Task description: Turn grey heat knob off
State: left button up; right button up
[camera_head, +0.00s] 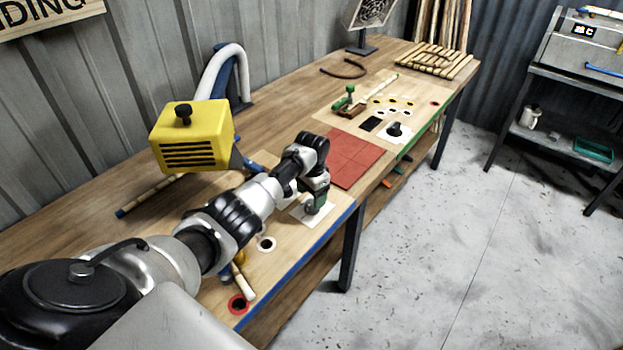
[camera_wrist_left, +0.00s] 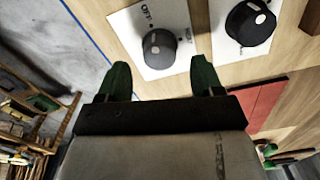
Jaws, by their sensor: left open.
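The grey heat knob (camera_wrist_left: 160,47) stands on a white plate (camera_wrist_left: 128,32) marked OFF at one edge. A second label lies to its right and is too small to read. My left gripper (camera_wrist_left: 161,78) is open, its two green fingers to either side of and just short of the grey knob in the wrist view. I cannot tell whether they touch it. In the head view my left gripper (camera_head: 316,205) points down over the white plate (camera_head: 326,214) and hides the knob. A larger black knob (camera_wrist_left: 248,22) on another white plate is to the right. My right gripper is out of view.
A yellow heater box (camera_head: 205,150) stands at the back of the wooden bench. A red tiled pad (camera_head: 352,158) lies beyond the gripper. Another dark knob (camera_head: 396,130) and a green clamp (camera_head: 348,100) are farther along. The blue bench edge (camera_head: 300,262) is near the gripper.

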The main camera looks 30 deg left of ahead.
aim_at(312, 203)
pick_arm(q)
notch_tip(312, 203, up, 7)
dwell(0.3)
jog(key=shift+f, duration=0.15)
